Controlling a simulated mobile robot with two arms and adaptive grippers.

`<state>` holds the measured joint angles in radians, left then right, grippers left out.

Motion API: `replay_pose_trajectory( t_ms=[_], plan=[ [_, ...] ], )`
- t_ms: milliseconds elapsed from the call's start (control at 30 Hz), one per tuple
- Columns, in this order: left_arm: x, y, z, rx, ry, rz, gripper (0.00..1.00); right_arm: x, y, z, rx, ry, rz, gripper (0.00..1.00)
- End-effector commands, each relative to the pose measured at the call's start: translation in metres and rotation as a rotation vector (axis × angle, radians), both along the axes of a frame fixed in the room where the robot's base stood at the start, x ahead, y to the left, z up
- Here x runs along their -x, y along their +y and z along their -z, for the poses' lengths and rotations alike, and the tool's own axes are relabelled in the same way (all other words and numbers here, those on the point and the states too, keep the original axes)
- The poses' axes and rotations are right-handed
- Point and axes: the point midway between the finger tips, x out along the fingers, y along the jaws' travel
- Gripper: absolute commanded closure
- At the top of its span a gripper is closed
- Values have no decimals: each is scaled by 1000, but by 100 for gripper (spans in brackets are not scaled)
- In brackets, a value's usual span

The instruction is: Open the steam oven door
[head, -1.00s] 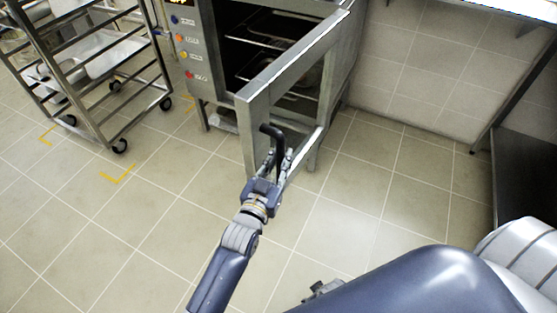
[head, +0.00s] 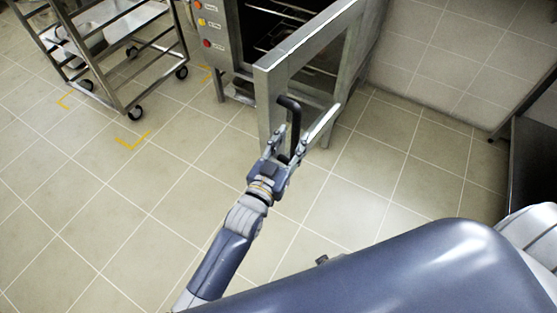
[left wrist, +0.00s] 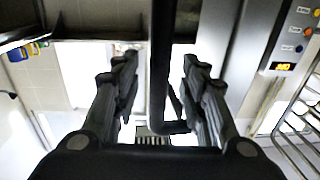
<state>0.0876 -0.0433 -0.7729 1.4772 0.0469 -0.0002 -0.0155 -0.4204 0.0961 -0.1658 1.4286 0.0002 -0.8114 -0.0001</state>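The steam oven door (head: 266,110) stands open, a grey metal frame swung out from the oven front, with the dark oven interior (head: 252,35) showing behind it. Its black bar handle (head: 294,122) is on the door's outer side. My left gripper (head: 287,148) is at the handle's lower part. In the left wrist view the handle (left wrist: 162,70) runs between the two spread fingers of the left gripper (left wrist: 158,80), with gaps beside it. My right gripper does not show clearly; a large blue arm part of mine fills the lower right.
A wheeled metal rack (head: 125,60) with trays stands left of the oven. Yellow corner marks (head: 133,141) are on the tiled floor. A dark-sided counter (head: 535,165) is at the right edge. The floor right of the door is clear.

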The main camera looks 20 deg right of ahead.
Motion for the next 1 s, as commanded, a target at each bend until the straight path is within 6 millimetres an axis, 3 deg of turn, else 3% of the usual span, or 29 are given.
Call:
replay_pose_trajectory(
  t_ms=[400, 833, 1000],
  plan=[
    [55, 54, 1, -2, 2, 0, 60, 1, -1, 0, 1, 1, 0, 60],
    [64, 62, 0, -1, 1, 0, 60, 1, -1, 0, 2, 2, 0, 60],
    [56, 68, 10, 10, 35, -7, 97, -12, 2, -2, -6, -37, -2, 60]
  ],
)
